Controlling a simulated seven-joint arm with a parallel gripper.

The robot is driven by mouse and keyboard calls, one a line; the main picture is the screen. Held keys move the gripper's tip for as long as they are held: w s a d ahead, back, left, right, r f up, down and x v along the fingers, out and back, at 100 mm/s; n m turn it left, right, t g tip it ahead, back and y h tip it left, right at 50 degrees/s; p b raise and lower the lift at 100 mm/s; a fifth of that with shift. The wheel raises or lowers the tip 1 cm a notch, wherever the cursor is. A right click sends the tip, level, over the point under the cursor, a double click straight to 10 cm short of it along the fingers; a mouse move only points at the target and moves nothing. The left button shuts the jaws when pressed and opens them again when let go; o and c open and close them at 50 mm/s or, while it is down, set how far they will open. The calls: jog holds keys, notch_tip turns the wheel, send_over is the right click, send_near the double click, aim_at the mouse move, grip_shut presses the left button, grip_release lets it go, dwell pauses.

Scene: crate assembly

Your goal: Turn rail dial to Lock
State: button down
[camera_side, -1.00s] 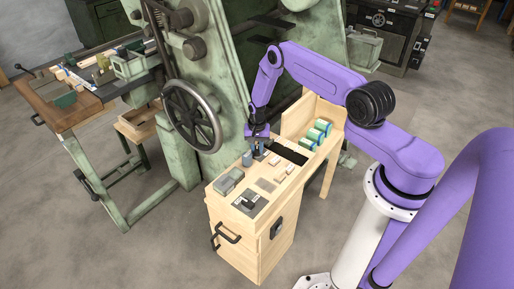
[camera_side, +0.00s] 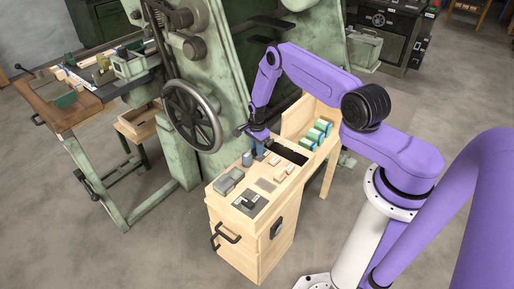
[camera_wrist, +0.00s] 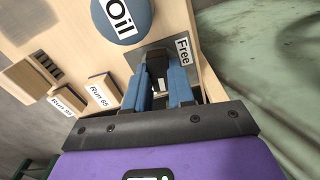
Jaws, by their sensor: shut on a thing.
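My gripper (camera_side: 259,152) is low over the top of the wooden cabinet, at its back left. In the wrist view its blue fingers (camera_wrist: 167,68) are shut on the rail dial, which they mostly hide. A white "Free" label (camera_wrist: 183,51) lies just right of the fingers. I see no "Lock" label; it may be hidden behind the fingers or out of view. The dial's exact pointing direction cannot be told.
A blue round piece marked "Oil" (camera_wrist: 122,16) is close to the fingers. Blocks labelled "Run 65" (camera_wrist: 105,91) and "Run 90" (camera_wrist: 68,100) lie left. A green machine with a handwheel (camera_side: 192,116) stands close behind the wooden cabinet (camera_side: 243,246).

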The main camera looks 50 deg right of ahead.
jog(key=shift+m, duration=0.4)
jog(key=c, duration=1)
grip_release()
jog(key=shift+o, duration=0.2)
jog(key=shift+r, duration=0.1)
notch_tip(320, 180, up, 17)
jog(key=shift+r, duration=0.15)
